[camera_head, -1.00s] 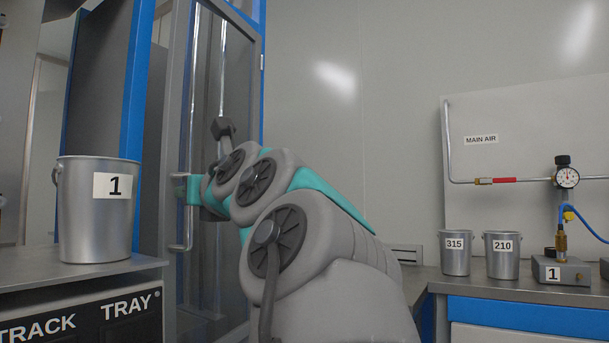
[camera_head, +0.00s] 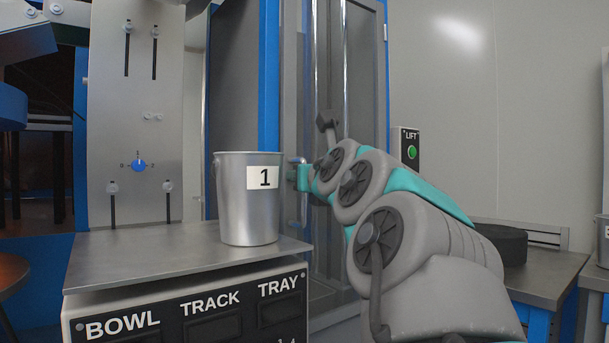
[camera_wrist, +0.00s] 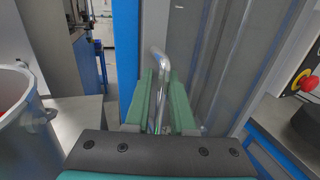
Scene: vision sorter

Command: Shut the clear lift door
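The clear lift door (camera_head: 357,90) is a tall transparent panel in a grey frame, right of a blue post in the head view. It also shows in the wrist view (camera_wrist: 205,60). Its upright metal bar handle (camera_wrist: 160,68) stands between the two green fingers of my gripper (camera_wrist: 160,100), which looks closed around it. In the head view, my gripper (camera_head: 305,178) is at the handle (camera_head: 297,160) on the door's left side. The door's edge appears close beside the blue post; I cannot tell whether a gap is left.
A metal bucket marked 1 (camera_head: 249,215) stands on the steel top (camera_head: 150,250) left of my arm, and close left of my gripper in the wrist view. A LIFT box with a green button (camera_head: 411,152) is right of the door. A dark round object (camera_head: 503,245) lies on the right bench.

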